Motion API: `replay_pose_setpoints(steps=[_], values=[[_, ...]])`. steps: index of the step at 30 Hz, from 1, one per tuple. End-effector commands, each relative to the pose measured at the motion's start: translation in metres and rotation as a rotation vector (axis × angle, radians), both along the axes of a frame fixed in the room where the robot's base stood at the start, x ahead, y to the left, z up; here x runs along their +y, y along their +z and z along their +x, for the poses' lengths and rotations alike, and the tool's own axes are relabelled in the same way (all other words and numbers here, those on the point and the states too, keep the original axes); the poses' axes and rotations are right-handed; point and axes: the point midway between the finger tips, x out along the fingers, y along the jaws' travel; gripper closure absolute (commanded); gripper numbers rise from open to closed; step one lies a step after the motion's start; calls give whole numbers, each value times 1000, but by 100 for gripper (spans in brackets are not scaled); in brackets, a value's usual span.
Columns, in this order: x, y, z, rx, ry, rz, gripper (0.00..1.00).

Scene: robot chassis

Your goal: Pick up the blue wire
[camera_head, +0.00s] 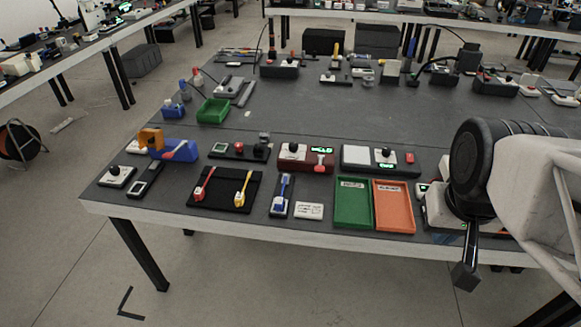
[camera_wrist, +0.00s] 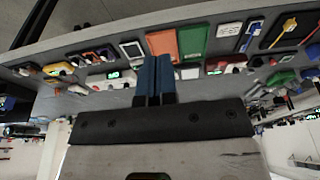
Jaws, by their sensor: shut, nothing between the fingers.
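A blue wire-like piece with a white end (camera_head: 282,190) lies on a small narrow dark base near the table's front edge, between the black tray and the green tray. It also shows small in the wrist view as the blue piece (camera_wrist: 249,33), beyond the green tray. My gripper (camera_head: 466,276) hangs at the right, past the table's front edge in the picture, well apart from the blue piece. In the wrist view its two blue-grey fingers (camera_wrist: 154,80) are together with nothing between them.
A black tray (camera_head: 222,205) holds a red and a yellow piece left of the blue one. A white label plate (camera_head: 309,211), a green tray (camera_head: 353,222) and an orange tray (camera_head: 394,223) lie to its right. Button and switch modules (camera_head: 380,161) stand behind. The table middle is mostly clear.

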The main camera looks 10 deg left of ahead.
Motion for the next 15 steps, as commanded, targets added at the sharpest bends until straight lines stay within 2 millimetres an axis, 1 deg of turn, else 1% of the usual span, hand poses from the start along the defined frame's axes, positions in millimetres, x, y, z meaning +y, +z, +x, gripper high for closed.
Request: replay_pose_setpoints(steps=[5,15], values=[[0,0,0,0,0,0,100],[0,0,0,0,0,0,48]])
